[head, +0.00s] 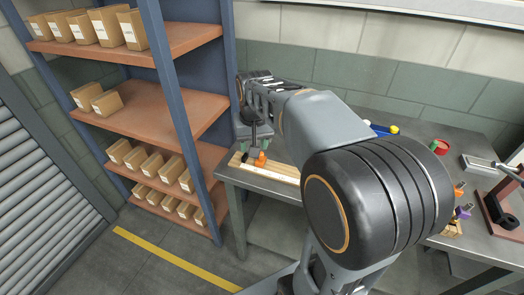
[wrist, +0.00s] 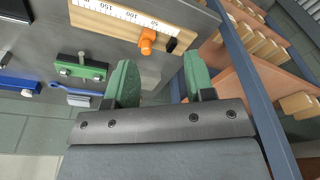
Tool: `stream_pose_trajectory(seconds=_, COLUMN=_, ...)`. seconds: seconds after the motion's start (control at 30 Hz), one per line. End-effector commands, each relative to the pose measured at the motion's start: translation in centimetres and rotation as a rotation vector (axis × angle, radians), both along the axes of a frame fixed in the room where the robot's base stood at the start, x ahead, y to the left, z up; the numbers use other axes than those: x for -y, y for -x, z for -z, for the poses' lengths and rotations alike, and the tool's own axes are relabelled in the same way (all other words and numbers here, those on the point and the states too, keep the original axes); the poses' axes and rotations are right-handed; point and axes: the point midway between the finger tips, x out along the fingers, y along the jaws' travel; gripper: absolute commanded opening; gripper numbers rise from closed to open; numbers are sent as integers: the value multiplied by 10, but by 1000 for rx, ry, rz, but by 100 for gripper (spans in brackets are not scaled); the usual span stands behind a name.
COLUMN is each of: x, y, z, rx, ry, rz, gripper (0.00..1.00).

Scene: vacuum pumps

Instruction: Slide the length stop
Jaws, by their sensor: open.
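The length stop shows as an orange knob (wrist: 147,41) at the front edge of a wooden board (wrist: 190,22) with a white ruler scale (wrist: 118,14). In the head view the orange knob (head: 261,158) sits near the left end of the board (head: 284,176), on the grey bench. A small black piece (wrist: 171,45) is just right of the knob in the wrist view. My gripper (wrist: 158,78) is open and empty, its two green-padded fingers apart. The knob lies beyond the fingertips, nearer the left finger, with no contact visible. My arm hides part of the bench in the head view.
In the wrist view, a green block (wrist: 80,68), a brush (wrist: 80,96) and a blue item (wrist: 18,82) lie left of my fingers. A shelf rack with boxes (head: 120,30) stands left of the bench. Tools and a dark red stand (head: 500,205) occupy the right.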

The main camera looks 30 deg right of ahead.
Motion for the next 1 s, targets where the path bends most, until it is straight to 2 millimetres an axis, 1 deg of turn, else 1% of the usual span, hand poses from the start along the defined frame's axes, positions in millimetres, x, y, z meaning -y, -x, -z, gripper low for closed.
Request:
stream_pose_trajectory(seconds=0.03, x=12, y=-19, z=-1, rx=-28, ry=-5, rz=37, gripper=49)
stream_pose_trajectory(seconds=0.1, x=26, y=-39, z=-1, rx=-57, ry=-12, rz=83, gripper=49)
stream_pose_trajectory(seconds=0.2, x=43, y=-62, z=1, rx=-94, ry=-20, rz=137, gripper=49)
stream_pose_trajectory(seconds=0.33, x=57, y=-81, z=5, rx=-126, ry=-27, rz=181, gripper=49)
stream_pose_trajectory(seconds=0.47, x=64, y=-90, z=13, rx=-142, ry=-31, rz=201, gripper=49)
stream_pose_trajectory(seconds=0.57, x=65, y=-92, z=24, rx=-149, ry=-32, rz=205, gripper=49)
stream_pose_trajectory(seconds=0.67, x=64, y=-91, z=41, rx=-149, ry=-32, rz=205, gripper=49)
stream_pose_trajectory(seconds=0.8, x=64, y=-91, z=69, rx=-150, ry=-32, rz=203, gripper=49)
stream_pose_trajectory(seconds=1.0, x=63, y=-91, z=105, rx=-149, ry=-32, rz=202, gripper=49)
